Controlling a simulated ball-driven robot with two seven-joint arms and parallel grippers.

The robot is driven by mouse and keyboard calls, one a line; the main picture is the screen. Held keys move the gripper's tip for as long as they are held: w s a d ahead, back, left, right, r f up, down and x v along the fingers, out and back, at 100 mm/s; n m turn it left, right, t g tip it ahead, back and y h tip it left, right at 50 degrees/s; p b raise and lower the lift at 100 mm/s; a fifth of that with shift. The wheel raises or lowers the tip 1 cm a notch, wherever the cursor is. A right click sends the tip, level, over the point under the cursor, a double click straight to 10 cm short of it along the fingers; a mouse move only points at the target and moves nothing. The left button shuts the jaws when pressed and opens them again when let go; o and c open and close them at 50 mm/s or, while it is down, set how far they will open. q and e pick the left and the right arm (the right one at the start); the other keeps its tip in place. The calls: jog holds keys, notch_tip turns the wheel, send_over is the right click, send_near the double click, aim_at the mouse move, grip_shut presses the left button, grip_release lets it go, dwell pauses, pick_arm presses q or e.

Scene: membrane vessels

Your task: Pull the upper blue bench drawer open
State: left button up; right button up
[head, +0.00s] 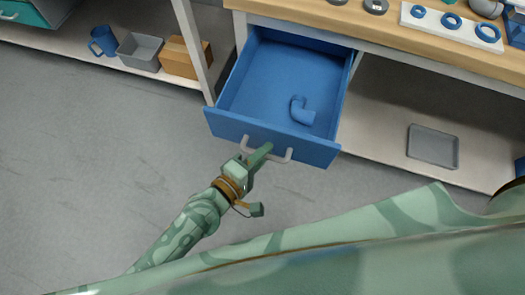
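The blue bench drawer (272,85) stands pulled well out from under the wooden bench top, and its inside shows. A grey bar handle (278,158) is on its front panel. My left gripper (260,154) is at the handle, its fingers close together over the left part of the bar, and it looks shut on it. The fingers hide part of the bar. My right gripper is not in view.
A blue pipe elbow (302,110) lies in the drawer. The bench top (420,32) holds several rings on a white board. A lower shelf (385,115) bears a grey tray (433,146). The floor is clear.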

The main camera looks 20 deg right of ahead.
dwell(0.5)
pick_arm(q)
jog(key=shift+s+a+r, duration=0.1)
jog(key=shift+a, duration=0.2)
jog(key=v, duration=1.5)
jog(key=shift+s+a, duration=0.25)
jog(key=shift+a, duration=0.05)
